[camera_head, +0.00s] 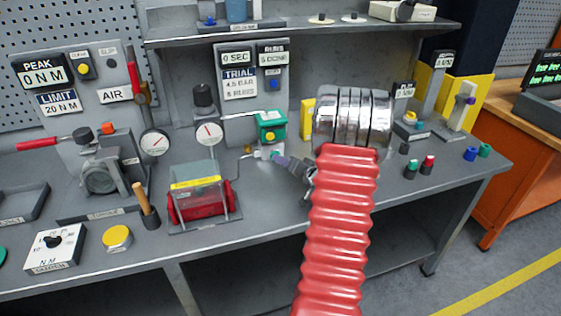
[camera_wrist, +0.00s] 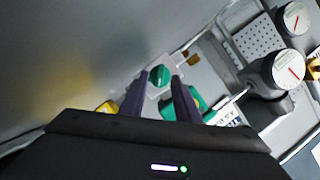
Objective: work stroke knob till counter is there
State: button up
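A green knob on a pale block (camera_wrist: 158,76) shows between my fingertips in the wrist view; in the head view it (camera_head: 275,154) is small at the fingertips. My gripper (camera_wrist: 161,80) is open, its two dark fingers spread on either side of the knob, with no clear contact. In the head view my gripper (camera_head: 279,160) comes in from the right. A display board behind has a "0 SEC" display (camera_head: 236,57) and a runs display (camera_head: 272,54) that seems to read 5. The trial card (camera_head: 239,83) below is only partly legible.
A green box with a yellow label (camera_head: 270,126) stands just behind the knob. A red cylinder under a clear guard (camera_head: 200,195) and a dial gauge (camera_head: 208,134) stand to the left. The bench front (camera_head: 265,215) below my gripper is clear.

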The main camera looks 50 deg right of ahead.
jog(key=shift+x, duration=1.1)
jog(key=shift+c, duration=0.5)
jog(key=shift+s, duration=0.1)
grip_shut()
jog(key=shift+d, duration=0.1)
